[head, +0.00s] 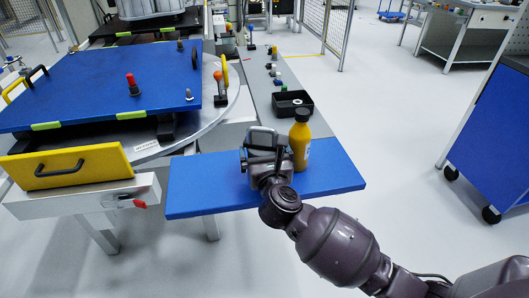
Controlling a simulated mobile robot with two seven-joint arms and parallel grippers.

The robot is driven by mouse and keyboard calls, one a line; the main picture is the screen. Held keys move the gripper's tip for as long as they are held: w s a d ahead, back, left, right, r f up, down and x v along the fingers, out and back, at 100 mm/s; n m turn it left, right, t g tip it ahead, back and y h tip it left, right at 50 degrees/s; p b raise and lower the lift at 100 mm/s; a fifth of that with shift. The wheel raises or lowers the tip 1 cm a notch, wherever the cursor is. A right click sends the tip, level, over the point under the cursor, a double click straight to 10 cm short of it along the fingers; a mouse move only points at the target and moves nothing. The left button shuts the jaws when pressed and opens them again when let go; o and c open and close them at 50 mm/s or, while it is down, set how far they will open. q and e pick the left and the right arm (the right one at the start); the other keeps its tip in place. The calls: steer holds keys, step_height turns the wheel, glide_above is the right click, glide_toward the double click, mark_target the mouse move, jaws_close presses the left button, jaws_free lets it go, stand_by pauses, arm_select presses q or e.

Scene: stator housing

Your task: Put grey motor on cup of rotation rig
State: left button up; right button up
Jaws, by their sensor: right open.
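My right gripper (263,150) is over the small blue table (215,190), its arm coming in from the lower right. Its jaws are open, and its own wrist hides much of the space between them. A light grey shape shows at the fingers; I cannot tell whether it is part of the gripper or a separate part. A grey ribbed housing (150,8), cut off by the top edge, stands at the back left; I cannot tell if it is the grey motor. A round grey turntable (222,112) lies under a large blue plate (75,85). No cup is clearly visible. My left gripper is out of view.
A yellow bottle (301,140) stands upright close to the right of my right gripper. A black tray (292,104) sits on the grey bench behind it. A red-topped peg (132,85) stands on the blue plate. The blue table's left part is clear.

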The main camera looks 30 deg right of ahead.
steer(key=p+v, duration=0.1)
steer(key=v, duration=1.1)
steer(key=shift+r, duration=0.15)
steer(key=shift+s, duration=0.1)
